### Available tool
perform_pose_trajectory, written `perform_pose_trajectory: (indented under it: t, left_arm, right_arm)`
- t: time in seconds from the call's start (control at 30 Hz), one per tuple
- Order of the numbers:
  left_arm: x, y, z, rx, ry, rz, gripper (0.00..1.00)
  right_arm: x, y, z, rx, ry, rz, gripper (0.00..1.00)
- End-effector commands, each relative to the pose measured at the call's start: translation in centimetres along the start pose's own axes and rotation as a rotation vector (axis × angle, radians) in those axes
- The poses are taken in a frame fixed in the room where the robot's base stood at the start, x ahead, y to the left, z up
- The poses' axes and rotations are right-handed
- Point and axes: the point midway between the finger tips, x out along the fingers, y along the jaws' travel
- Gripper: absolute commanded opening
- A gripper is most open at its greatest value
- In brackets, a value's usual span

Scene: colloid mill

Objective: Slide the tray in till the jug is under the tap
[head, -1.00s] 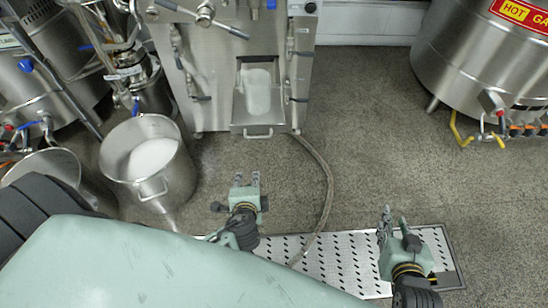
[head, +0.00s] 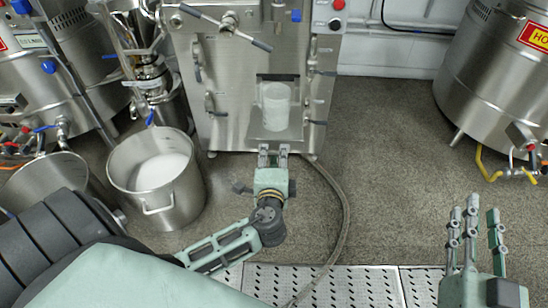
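The jug (head: 275,104), pale and translucent, stands upright on the steel tray (head: 268,133) at the recess in the front of the steel machine. My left gripper (head: 273,153) is at the tray's front edge, below the jug in the head view. Its two fingers are apart with a gap between them. The tray's handle is hidden behind the fingers, and I cannot tell whether they touch it. No tap can be made out above the jug. My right gripper (head: 474,232) is open and empty at the lower right, far from the tray.
A steel pot (head: 140,198) with white contents stands left of the machine (head: 225,110). A hose (head: 341,205) curves over the floor right of my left gripper. Large steel vessels stand at both sides. The floor (head: 390,180) to the right is clear.

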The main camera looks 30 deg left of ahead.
Motion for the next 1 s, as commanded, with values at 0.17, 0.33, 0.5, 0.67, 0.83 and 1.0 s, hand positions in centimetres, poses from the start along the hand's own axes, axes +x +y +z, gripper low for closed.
perform_pose_trajectory:
  t: [0.17, 0.33, 0.5, 0.67, 0.83, 1.0]
  left_arm:
    - [0.66, 0.02, 0.0, 0.0, 0.001, 0.001, 0.25]
    - [0.66, 0.01, 0.0, -0.001, 0.0, 0.001, 0.25]
    - [0.64, 0.02, 0.0, -0.001, 0.0, 0.001, 0.14]
    - [0.63, 0.05, 0.0, -0.001, 0.0, 0.002, 0.0]
    - [0.62, 0.12, 0.0, 0.0, 0.0, 0.003, 0.0]
    - [0.6, 0.19, 0.0, 0.002, 0.001, 0.004, 0.0]
  right_arm:
    - [0.05, -0.1, -0.74, 0.001, 0.038, -0.002, 0.29]
    - [0.05, -0.1, -0.78, 0.001, 0.039, -0.002, 0.29]
    - [0.05, -0.1, -0.77, 0.001, 0.038, -0.002, 0.29]
    - [0.04, -0.09, -0.76, 0.001, 0.038, -0.002, 0.29]
    - [0.04, -0.09, -0.77, 0.001, 0.038, -0.002, 0.29]
    - [0.04, -0.09, -0.76, 0.001, 0.038, -0.002, 0.29]
